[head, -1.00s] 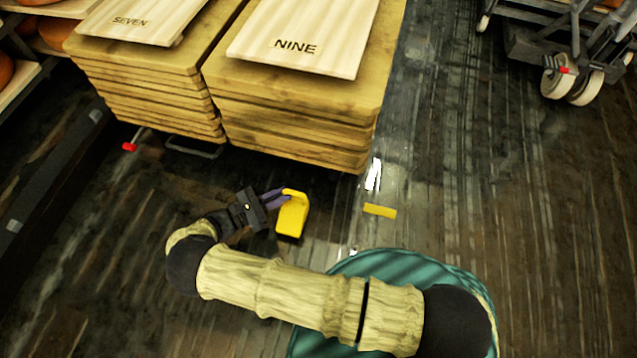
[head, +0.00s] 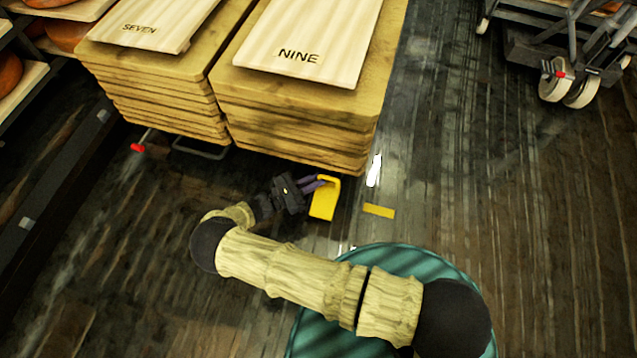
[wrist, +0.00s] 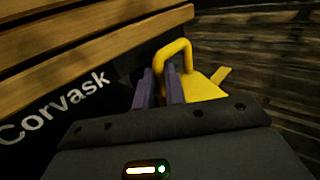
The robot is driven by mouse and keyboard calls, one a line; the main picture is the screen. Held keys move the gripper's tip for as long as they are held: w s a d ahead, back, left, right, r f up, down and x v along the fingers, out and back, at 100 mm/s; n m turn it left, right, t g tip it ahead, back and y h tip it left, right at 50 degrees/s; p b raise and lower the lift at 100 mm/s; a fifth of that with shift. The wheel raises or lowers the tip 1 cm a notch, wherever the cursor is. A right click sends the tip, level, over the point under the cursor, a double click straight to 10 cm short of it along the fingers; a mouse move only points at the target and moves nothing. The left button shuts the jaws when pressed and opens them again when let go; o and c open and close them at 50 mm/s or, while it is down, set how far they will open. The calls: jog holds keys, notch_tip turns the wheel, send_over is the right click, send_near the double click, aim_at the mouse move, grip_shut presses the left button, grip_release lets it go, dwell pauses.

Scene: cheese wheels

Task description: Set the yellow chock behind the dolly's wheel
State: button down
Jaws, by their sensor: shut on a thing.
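The yellow chock (head: 325,202) is a wedge with a loop handle. My gripper (head: 314,184) is shut on its handle, just in front of the stacked boards at their lower right. In the wrist view the chock (wrist: 203,88) shows beyond the purple fingers (wrist: 160,86), with its handle between them. I cannot tell whether the chock touches the floor. The dolly under the boards is mostly hidden; a grey bar (head: 200,150) and a red-tipped part (head: 138,148) show at its lower left. None of its wheels is clearly visible.
Board stacks labelled SEVEN (head: 140,28) and NINE (head: 298,56) overhang the floor. Another wheeled cart (head: 560,50) stands at the upper right. The floor between is clear. A shelf with cheese wheels (head: 10,72) is at the left.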

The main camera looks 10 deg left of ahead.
jog(key=shift+w+d+r, duration=0.2)
jog(key=shift+w+d, duration=0.25)
jog(key=shift+d, duration=0.15)
notch_tip(320, 180, down, 3)
jog(key=shift+f+b, duration=0.1)
jog(key=shift+b, duration=1.1)
jog(key=shift+f, duration=0.3)
jog(key=shift+b, duration=0.3)
jog(key=c, duration=1.7)
grip_release()
jog(key=shift+f, duration=0.1)
jog(key=shift+c, duration=0.2)
